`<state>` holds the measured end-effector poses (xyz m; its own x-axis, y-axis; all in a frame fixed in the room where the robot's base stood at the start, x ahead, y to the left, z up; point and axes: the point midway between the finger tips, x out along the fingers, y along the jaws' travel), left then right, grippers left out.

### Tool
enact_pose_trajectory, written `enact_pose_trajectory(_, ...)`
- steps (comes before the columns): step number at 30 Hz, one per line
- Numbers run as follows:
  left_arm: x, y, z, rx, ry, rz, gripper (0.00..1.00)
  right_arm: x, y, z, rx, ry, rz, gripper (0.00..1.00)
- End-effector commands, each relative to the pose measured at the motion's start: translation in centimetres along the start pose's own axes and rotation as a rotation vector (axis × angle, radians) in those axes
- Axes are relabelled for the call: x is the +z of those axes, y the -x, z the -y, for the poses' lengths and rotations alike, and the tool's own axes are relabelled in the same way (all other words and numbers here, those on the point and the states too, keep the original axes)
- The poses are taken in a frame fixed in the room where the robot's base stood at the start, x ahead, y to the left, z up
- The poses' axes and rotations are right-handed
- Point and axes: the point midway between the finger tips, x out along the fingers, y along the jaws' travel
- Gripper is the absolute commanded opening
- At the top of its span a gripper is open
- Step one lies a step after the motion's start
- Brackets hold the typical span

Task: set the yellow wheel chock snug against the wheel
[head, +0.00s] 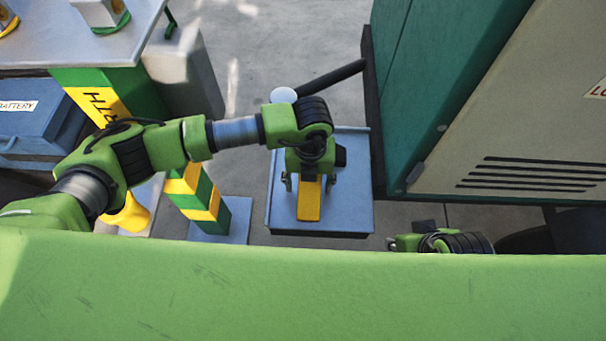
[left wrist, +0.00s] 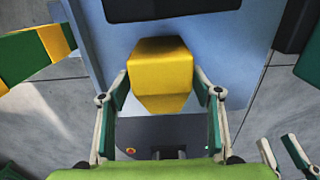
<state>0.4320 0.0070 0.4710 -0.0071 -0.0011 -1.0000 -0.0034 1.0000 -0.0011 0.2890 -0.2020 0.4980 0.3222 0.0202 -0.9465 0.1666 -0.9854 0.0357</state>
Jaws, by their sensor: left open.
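The yellow wheel chock (head: 310,203) rests on a blue-grey platform (head: 347,210) in the middle of the head view. In the left wrist view the chock (left wrist: 160,68) lies between the fingertips of my left gripper (left wrist: 161,92). The fingers stand on either side of it, open, with small gaps showing. In the head view my left gripper (head: 309,182) is directly over the chock. Part of my right arm (head: 440,242) shows behind my green body edge; its jaw state is unclear. A dark rounded shape (head: 525,240), perhaps the wheel, is mostly hidden at lower right.
A green cabinet (head: 490,100) with vents stands close right of the platform. A black bar (head: 335,77) crosses behind it. A green-yellow post (head: 205,200) stands left, near a blue battery box (head: 40,115) and a grey table (head: 60,40). Floor (head: 300,35) is clear at the back.

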Motion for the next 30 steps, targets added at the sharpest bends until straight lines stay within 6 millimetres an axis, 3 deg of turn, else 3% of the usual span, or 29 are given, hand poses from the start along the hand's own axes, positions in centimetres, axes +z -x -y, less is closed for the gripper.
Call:
enact_pose_trajectory(3, -0.86, -0.89, 0.55, -0.003, -0.005, -0.001, 0.58, -0.32, -0.48, 0.05, -0.001, 0.001, -0.018, 0.25)
enact_pose_trajectory(12, -1.07, -1.00, 0.63, -0.002, -0.003, -0.001, 0.58, -0.57, -0.46, 0.08, -0.001, 0.001, -0.028, 0.25)
enact_pose_trajectory(18, -1.04, -0.99, 0.61, -0.002, -0.003, 0.000, 0.06, -0.49, -0.47, 0.10, -0.001, 0.001, -0.026, 0.25)
enact_pose_trajectory(21, -0.99, -0.91, 0.66, -0.004, -0.003, 0.001, 0.00, -0.46, -0.46, 0.10, -0.002, 0.001, -0.025, 0.25)
enact_pose_trajectory(30, -0.93, -0.36, 0.68, -0.005, -0.003, 0.002, 0.00, -0.36, -0.32, 0.11, -0.002, 0.001, -0.018, 0.25)
